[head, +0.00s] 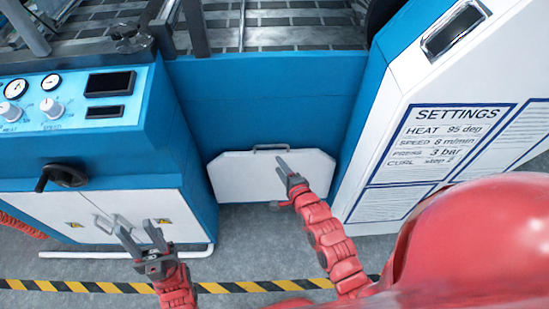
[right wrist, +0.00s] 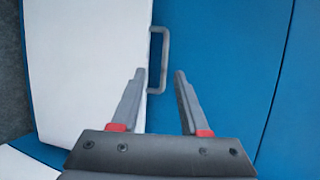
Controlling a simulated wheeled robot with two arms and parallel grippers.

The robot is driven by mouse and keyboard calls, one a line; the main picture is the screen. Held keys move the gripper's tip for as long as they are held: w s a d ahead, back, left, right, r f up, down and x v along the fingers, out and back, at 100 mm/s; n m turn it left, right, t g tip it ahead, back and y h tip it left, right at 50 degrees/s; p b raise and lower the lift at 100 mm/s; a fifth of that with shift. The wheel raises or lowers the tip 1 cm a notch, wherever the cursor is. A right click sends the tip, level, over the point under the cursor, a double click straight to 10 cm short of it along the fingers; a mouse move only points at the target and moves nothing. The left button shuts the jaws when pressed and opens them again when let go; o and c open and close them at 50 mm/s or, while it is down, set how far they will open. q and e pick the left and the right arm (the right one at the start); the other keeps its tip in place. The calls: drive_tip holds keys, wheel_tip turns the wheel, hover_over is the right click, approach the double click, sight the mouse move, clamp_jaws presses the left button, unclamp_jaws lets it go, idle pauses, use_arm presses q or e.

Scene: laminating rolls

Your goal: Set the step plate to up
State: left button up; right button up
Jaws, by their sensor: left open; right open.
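The step plate (head: 240,175) is a white panel with cut upper corners, low at the machine's blue front. A grey bar handle (head: 271,147) sits at its top edge. I cannot tell how far the plate is tilted. My right gripper (head: 281,164) is in front of the plate, below the handle in the head view. In the right wrist view the handle (right wrist: 163,60) shows between the open, empty fingers (right wrist: 158,82), beside the white plate (right wrist: 85,65); contact is not clear. My left gripper (head: 139,232) is open and empty before the white cabinet doors.
A blue control cabinet (head: 70,140) with gauges, knobs and a black crank (head: 62,177) stands at left. A settings panel (head: 430,145) at right reads "CURL step 2". A white floor pipe (head: 90,255) and a striped floor line (head: 100,287) lie in front.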

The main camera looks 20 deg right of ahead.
drive_tip(key=a+v, duration=0.1)
drive_tip(key=v, duration=0.9)
drive_tip(key=shift+d+p, duration=0.3)
drive_tip(key=shift+d, duration=0.15)
drive_tip(key=shift+s, duration=0.15)
